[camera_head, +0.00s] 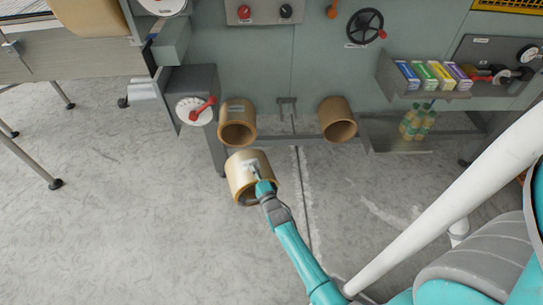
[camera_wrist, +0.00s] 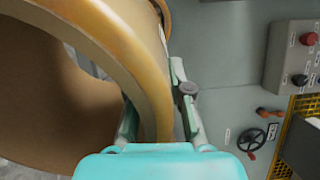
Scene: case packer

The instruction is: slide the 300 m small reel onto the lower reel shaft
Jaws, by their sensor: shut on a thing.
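A tan, hollow reel (camera_head: 237,172) with a pale label is held in front of the machine in the head view. The label is too small to read. My gripper (camera_head: 260,183) is shut on the reel's wall at its right side. In the wrist view the reel's curved rim (camera_wrist: 118,42) runs between the two fingers of my gripper (camera_wrist: 158,108), and its hollow inside fills the left. Two similar tan reels are at the machine front: a left one (camera_head: 238,113) just above the held reel and a right one (camera_head: 338,122). I cannot make out the lower reel shaft.
A grey box with a dial and red lever (camera_head: 196,110) stands left of the reels. A shelf (camera_head: 425,95) with coloured boxes juts out at right, with bottles (camera_head: 412,123) below. A black handwheel (camera_head: 365,25) is higher up.

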